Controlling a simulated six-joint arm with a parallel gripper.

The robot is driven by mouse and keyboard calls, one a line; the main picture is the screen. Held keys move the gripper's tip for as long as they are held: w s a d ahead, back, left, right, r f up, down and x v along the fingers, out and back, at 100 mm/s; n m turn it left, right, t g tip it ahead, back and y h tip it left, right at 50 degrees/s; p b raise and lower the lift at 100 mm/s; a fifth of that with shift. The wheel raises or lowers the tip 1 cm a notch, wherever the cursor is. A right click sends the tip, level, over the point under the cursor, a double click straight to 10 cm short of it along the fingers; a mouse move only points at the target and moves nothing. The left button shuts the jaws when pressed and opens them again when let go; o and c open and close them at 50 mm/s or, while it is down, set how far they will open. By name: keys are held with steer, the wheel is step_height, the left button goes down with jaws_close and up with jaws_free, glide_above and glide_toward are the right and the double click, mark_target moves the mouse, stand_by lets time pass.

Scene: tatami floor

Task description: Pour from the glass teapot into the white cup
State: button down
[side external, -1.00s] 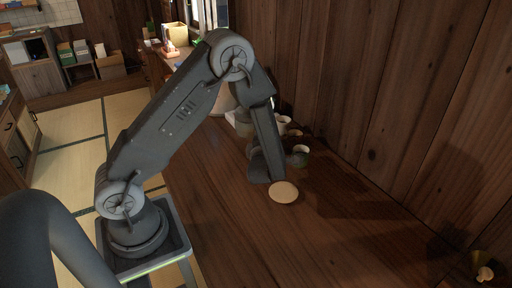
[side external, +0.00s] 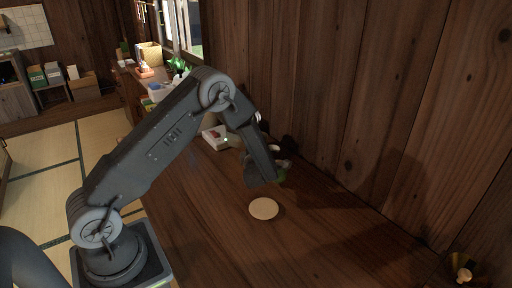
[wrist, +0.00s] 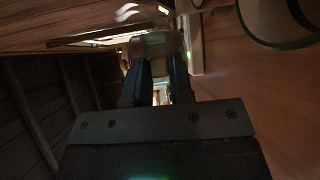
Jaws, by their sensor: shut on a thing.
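My gripper (wrist: 157,80) shows in the wrist view, its two dark fingers close together on a pale, see-through thing that I take for the glass teapot (wrist: 160,45). The wrist view is dark and blurred, so the grip is not clear. In the side view my wrist hides most of the gripper, and a small greenish patch shows just right of it. A small pale shape (side external: 275,149) behind my forearm may be the white cup; I cannot tell for sure. A large pale, rounded thing (wrist: 275,18) fills the top right of the wrist view, partly cut off.
A round pale disc (side external: 263,208) lies on the brown wooden table just in front of my wrist. A white box (side external: 215,137) stands behind my forearm. The wooden wall (side external: 380,110) runs along the right. The table's front is clear apart from a small object (side external: 464,275) at the lower right.

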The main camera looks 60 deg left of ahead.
steer(key=shift+f, duration=1.1)
steer(key=shift+r+m+g+h, duration=0.6)
steer(key=shift+r+m+g, duration=0.45)
steer(key=shift+r, duration=0.45)
steer(key=shift+w+r+m+g, duration=0.25)
steer(key=shift+r+m+g, duration=0.2)
steer(key=shift+r+m, duration=0.4)
stand_by(4.5)
